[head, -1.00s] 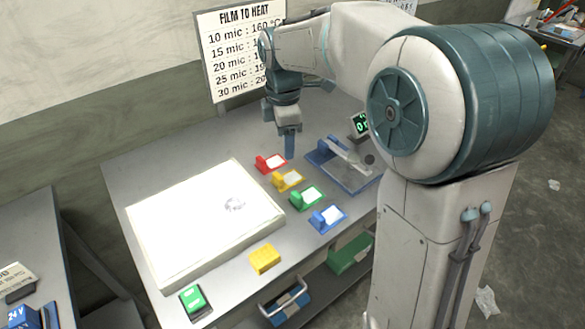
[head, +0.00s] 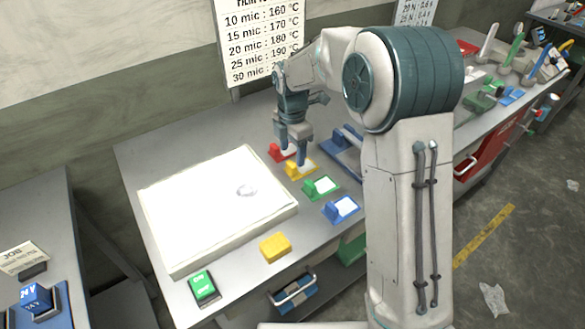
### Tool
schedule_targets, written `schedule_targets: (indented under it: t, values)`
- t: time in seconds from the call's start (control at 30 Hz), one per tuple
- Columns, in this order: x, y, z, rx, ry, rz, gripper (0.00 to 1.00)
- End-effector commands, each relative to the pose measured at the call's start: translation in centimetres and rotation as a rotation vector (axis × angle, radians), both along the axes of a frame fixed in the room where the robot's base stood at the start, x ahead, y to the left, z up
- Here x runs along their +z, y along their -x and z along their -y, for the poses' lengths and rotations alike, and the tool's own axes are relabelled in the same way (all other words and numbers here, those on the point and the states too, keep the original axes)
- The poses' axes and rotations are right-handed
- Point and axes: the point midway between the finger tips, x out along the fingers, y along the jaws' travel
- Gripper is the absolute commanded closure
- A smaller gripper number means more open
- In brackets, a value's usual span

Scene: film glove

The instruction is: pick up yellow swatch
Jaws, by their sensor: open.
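A yellow swatch (head: 294,171), a small yellow piece with a pale patch, lies on the grey table in a row with red, green and blue ones. It is second from the back, between the red and the green. My gripper (head: 294,152) points down over the back of this row, with its fingers apart and nothing seen between them. One finger overlaps the yellow swatch in the picture and the other is by the red one. I cannot tell whether the fingers touch either piece.
The red swatch (head: 281,152), green swatch (head: 318,189) and blue swatch (head: 341,210) are close neighbours. A white light panel (head: 215,215) lies to the left. A yellow block (head: 275,248) and a green switch (head: 202,286) sit near the front edge. A blue device (head: 347,145) is partly hidden by my arm.

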Motion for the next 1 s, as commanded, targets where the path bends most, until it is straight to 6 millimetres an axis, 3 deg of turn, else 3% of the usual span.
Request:
schedule_targets:
  t: [0.33,0.63,0.67,0.83,1.0]
  values:
    - [-4.4,0.7,0.3,0.004,0.001,-0.003,0.42]
    - [-5.2,0.7,0.3,0.003,0.000,0.000,0.42]
    - [-5.2,0.7,0.3,0.003,0.000,0.000,0.45]
    - [-5.1,0.6,0.3,0.003,0.000,0.000,0.90]
    - [-5.1,0.6,0.3,0.002,0.000,0.000,0.90]
